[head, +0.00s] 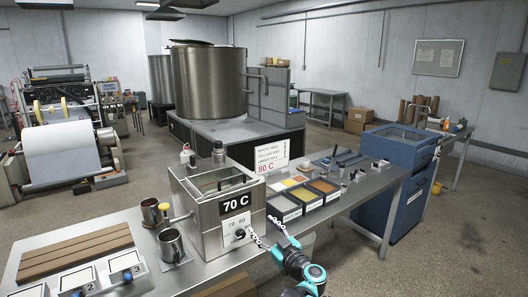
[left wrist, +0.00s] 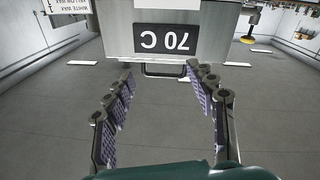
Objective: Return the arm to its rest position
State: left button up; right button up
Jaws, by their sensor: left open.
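My left gripper (head: 261,224) is in front of the steel wax tank (head: 190,225), near the dial on its front. The tank carries a black 70 C sign (head: 236,204). In the left wrist view my left gripper (left wrist: 166,80) is open, with nothing between its two fingers. The same 70 C sign (left wrist: 167,38) shows upside down there, beyond the fingertips, above a dark handle-like bar (left wrist: 165,71). I cannot tell whether the fingers touch the tank. My right gripper is in neither view.
The steel table (head: 110,228) holds metal mugs (head: 171,245), brown wooden slats (head: 75,252), numbered boxes (head: 125,268) and a row of colour trays (head: 300,194). A blue cabinet (head: 385,195) stands to the right. Open floor (head: 465,240) lies at the right front.

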pick_arm(q)
notch_tip(320, 180, up, 13)
jog(key=s+a+m+t+h, duration=0.1)
jog(key=m+t+h, duration=0.3)
jog(key=h, duration=0.2)
jog(key=s+a+r+m+h, duration=0.1)
jog(key=s+r+m+h, duration=0.2)
jog(key=s+m+h, duration=0.3)
jog(key=s+a+f+g, duration=0.4)
jog(key=s+f, duration=0.4)
jog(key=s, duration=0.3)
jog(key=s+a+f+g+y, duration=0.1)
jog(key=s+a+f+g, duration=0.3)
jog(key=s+f, duration=0.5)
jog(key=s+a+f+g+y, duration=0.1)
jog(key=s+a+f+g, duration=0.3)
jog(key=s, duration=0.9)
jog(key=a+f, duration=0.3)
jog(key=f, duration=0.1)
jog(key=shift+a+f+n+g, duration=0.15)
jog(key=shift+a+n+g, duration=0.25)
jog(key=shift+w, duration=0.1)
